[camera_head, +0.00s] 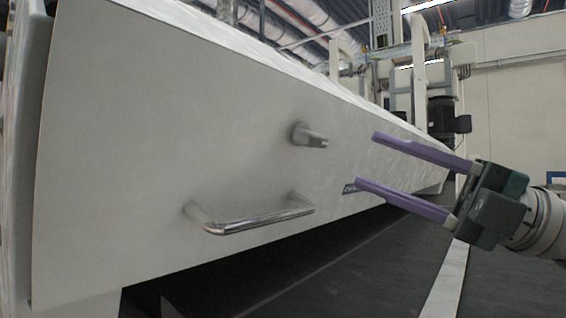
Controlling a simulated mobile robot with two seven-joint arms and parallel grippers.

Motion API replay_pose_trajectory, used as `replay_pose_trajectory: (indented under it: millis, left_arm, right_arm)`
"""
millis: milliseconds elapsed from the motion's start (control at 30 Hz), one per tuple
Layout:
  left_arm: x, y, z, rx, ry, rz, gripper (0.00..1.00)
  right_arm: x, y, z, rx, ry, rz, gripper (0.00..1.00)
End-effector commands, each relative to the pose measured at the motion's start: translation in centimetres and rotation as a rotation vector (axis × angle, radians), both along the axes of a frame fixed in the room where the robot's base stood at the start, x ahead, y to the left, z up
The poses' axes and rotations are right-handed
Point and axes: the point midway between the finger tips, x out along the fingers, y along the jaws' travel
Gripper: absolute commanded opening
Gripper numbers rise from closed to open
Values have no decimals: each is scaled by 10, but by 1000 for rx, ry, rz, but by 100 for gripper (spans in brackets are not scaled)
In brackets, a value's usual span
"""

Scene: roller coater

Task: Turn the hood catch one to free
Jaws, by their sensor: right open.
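The hood is a large pale panel (130,130) that fills the left and middle of the head view. A small metal hood catch (312,137) sticks out from it, with its lever pointing right. My right gripper (366,160) comes in from the right with two long purple fingers spread apart. Its fingertips are to the right of the catch, with a gap between, and nothing is between them. My left gripper is not in view.
A metal bar handle (258,220) is fixed to the panel below the catch. A dark motor (441,118) stands at the back right. The dark floor (370,275) below is clear.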

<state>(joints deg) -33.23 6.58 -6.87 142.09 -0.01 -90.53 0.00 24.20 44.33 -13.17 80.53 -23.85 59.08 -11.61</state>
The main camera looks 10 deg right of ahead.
Motion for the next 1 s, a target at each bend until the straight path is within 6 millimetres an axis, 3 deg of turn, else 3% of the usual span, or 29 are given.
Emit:
replay_pose_trajectory:
  millis: [233, 733, 867, 1000]
  left_arm:
    - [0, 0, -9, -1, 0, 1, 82]
    - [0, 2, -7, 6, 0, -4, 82]
    - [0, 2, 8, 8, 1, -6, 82]
    - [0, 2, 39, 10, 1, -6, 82]
  right_arm:
    - [-12, -23, -11, -1, 1, -1, 49]
    - [-12, -24, -9, 5, 4, -5, 49]
    - [-1, -18, -2, 71, 69, -64, 49]
    - [22, -11, 2, 239, 266, -234, 49]
